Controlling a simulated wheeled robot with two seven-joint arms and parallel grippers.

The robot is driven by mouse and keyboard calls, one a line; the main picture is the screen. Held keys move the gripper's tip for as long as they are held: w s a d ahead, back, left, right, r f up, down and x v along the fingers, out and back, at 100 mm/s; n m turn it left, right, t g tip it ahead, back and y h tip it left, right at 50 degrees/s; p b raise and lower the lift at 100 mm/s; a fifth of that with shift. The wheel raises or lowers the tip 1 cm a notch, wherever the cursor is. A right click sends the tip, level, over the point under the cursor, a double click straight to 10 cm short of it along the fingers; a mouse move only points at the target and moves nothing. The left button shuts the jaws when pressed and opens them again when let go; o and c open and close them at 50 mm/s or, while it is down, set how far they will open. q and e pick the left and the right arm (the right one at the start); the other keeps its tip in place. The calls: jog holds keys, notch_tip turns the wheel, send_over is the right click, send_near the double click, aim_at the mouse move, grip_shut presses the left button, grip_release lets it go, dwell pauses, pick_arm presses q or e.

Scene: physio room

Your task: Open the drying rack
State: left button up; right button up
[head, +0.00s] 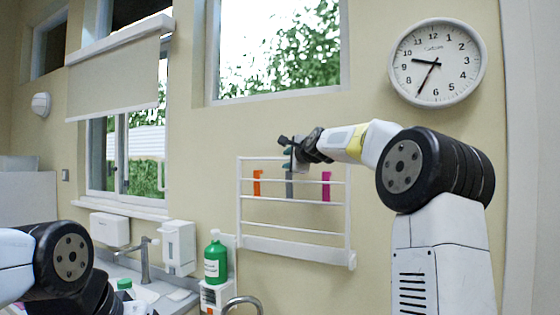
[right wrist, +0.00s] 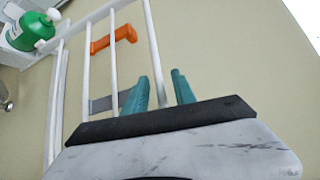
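The drying rack (head: 296,249) is a white wall-mounted frame with several thin horizontal rails. It stands upright, close against the beige wall, right of the sink. My right gripper (head: 288,158) is at its top rail in the head view. In the right wrist view, the teal fingers of my right gripper (right wrist: 160,76) are apart, with the white outer rail of the rack (right wrist: 151,40) running between them. A gap shows beside the rail, so the fingers do not look closed on it. My left arm shows at the lower left of the head view, but its gripper is not visible.
Orange (head: 257,183) and magenta (head: 326,186) pieces show at the rack, with a grey one between them. A green bottle (head: 215,262), faucet (head: 145,258) and soap dispenser (head: 178,248) stand left of the rack. A clock (head: 437,62) hangs above right.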

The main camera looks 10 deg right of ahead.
grip_shut()
dwell(1.4)
